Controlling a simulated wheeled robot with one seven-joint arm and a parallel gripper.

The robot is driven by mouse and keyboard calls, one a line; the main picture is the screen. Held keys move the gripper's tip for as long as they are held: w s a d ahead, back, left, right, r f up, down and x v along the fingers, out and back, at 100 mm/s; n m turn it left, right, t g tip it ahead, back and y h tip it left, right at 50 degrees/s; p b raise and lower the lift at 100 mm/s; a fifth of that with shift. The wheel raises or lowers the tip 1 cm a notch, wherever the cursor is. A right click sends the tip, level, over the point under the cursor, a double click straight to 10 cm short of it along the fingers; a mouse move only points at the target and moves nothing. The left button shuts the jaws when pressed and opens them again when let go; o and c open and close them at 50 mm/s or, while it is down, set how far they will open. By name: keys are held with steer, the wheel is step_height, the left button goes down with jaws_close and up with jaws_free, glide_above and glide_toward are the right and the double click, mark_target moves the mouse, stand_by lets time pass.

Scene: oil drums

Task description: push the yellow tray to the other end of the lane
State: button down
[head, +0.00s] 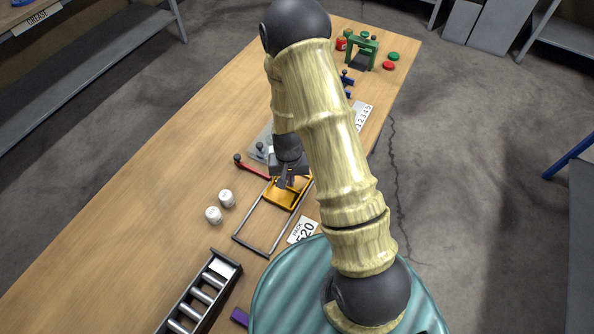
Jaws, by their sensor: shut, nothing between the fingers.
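The yellow tray (281,199) sits at the far end of a lane (251,242) marked off by thin grey rails on the wooden table. The near part of the lane is empty. My gripper (286,184) points down at the tray and is shut with nothing in it. Its fingertips overlap the tray in the picture, at its left side and middle. I cannot tell whether they touch it. My arm hides some of the area to the right of the tray.
A red-handled lever (252,168) lies near the tray. A rack of metal rollers (205,290) is at the front. A number card (302,230) lies right of the lane. A green press (362,50) stands far back.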

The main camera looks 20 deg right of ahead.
mark_target(277, 203)
steer(key=shift+s+a, duration=0.1)
stand_by(0.3)
steer(key=shift+s+a, duration=1.25)
steer(key=shift+a, duration=0.1)
steer(key=shift+s+a, duration=1.25)
steer(key=shift+s, duration=0.05)
steer(key=shift+s, duration=0.1)
steer(key=shift+s+a, duration=1.25)
steer(key=shift+a, duration=0.05)
steer(key=shift+a, duration=0.1)
steer(key=shift+s+a, duration=0.85)
steer(key=shift+s, duration=0.1)
